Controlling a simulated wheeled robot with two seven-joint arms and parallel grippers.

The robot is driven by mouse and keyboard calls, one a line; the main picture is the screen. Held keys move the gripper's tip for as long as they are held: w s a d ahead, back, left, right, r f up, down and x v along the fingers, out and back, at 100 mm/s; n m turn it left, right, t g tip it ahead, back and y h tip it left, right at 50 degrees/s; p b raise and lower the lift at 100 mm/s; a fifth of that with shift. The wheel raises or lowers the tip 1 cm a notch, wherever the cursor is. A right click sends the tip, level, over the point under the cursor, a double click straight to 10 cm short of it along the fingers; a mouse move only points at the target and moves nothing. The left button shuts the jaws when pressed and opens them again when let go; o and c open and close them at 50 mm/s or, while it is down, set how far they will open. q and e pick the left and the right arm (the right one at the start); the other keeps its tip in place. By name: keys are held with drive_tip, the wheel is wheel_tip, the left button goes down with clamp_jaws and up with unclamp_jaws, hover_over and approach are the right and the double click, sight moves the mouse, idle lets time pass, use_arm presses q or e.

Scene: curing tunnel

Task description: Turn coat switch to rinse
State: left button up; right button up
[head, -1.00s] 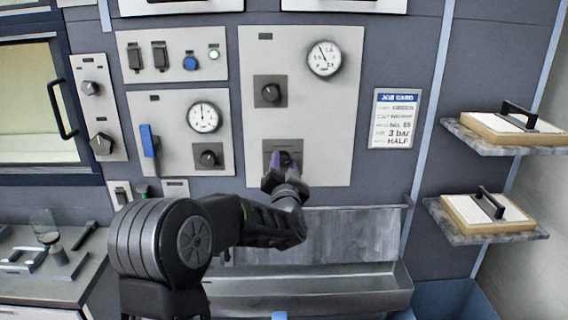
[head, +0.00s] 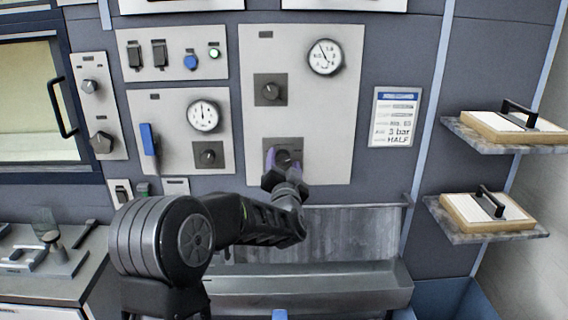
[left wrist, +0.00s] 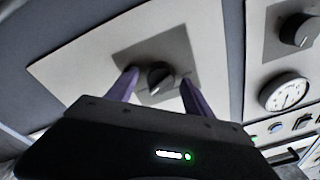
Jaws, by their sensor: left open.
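The switch under my left gripper is a dark round knob (head: 284,157) on a grey square plate, low on the tall light panel (head: 318,120). It also shows in the left wrist view (left wrist: 159,78), between my fingertips. My left gripper (head: 283,163) is open, its two purple fingers standing on either side of the knob. In the left wrist view the gripper (left wrist: 158,88) shows a gap between each finger and the knob. The labels around the knob are too small to read. My right gripper is not in view.
A second knob (head: 270,91) and a gauge (head: 325,57) sit higher on the same panel. The panel to the left has a gauge (head: 204,116), a knob (head: 208,155) and a blue lever (head: 149,139). A metal trough (head: 310,285) lies below. A job card (head: 394,118) hangs right.

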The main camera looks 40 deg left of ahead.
use_arm(q)
drive_tip(key=b+v, duration=0.2)
drive_tip(key=v, duration=0.5)
drive_tip(key=shift+s+d, duration=0.25)
drive_tip(key=shift+s, duration=0.05)
drive_tip(key=shift+f, duration=0.1)
